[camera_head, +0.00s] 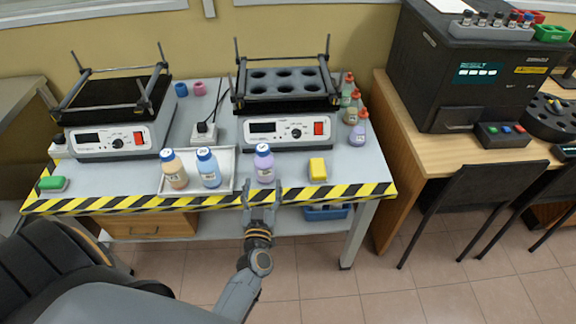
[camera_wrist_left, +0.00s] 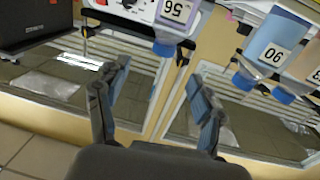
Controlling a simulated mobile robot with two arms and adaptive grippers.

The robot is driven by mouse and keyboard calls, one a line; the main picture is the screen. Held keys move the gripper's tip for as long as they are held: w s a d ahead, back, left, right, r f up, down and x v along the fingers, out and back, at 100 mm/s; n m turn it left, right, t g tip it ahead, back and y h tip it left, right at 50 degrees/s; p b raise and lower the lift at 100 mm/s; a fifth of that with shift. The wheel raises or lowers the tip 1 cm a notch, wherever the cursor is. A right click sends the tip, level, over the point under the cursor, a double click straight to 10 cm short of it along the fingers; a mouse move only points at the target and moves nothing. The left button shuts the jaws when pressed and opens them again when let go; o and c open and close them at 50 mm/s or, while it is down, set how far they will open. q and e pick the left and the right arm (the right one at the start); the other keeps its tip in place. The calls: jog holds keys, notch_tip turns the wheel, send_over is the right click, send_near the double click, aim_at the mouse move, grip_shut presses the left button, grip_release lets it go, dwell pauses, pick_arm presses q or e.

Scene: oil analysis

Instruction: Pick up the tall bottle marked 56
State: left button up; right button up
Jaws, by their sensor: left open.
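The tall bottle marked 56 (camera_head: 264,165) is pale purple with a blue cap and stands upright near the front edge of the workbench, just right of the white tray. In the left wrist view the picture is upside down, and this bottle (camera_wrist_left: 176,22) shows at the top with its 56 label. My left gripper (camera_head: 261,192) is open and empty in front of the bottle, at the striped bench edge. In the wrist view its spread fingers (camera_wrist_left: 155,92) are below the bottle and apart from it. My right gripper is not in view.
A white tray (camera_head: 228,166) holds an orange bottle (camera_head: 174,170) and a blue bottle (camera_head: 208,167) close left of the purple one. A yellow block (camera_head: 318,169) lies to its right. A shaker device (camera_head: 288,128) stands behind. Striped tape (camera_head: 345,193) marks the bench front.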

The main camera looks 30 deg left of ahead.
aim_at(262, 156)
pick_arm(q)
jog(key=b+x, duration=0.1)
jog(key=x, duration=0.3)
jog(key=b+x, duration=0.1)
jog(key=x, duration=0.2)
jog(key=shift+w+a+f, duration=0.15)
jog(key=shift+w+a, duration=0.05)
jog(key=shift+a, duration=0.35)
jog(key=shift+w+a, duration=0.2)
jog(key=shift+w, duration=0.25)
jog(key=b+x, duration=0.2)
jog(key=x, duration=0.2)
jog(key=shift+w+a, duration=0.1)
jog(key=shift+a, duration=0.15)
jog(key=shift+w+a, duration=0.15)
jog(key=shift+w, duration=0.15)
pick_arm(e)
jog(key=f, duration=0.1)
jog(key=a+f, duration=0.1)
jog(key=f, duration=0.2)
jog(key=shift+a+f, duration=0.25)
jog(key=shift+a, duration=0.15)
pick_arm(q)
jog(key=shift+s+r, duration=0.1)
jog(key=shift+r, duration=0.1)
jog(key=shift+c, duration=0.4)
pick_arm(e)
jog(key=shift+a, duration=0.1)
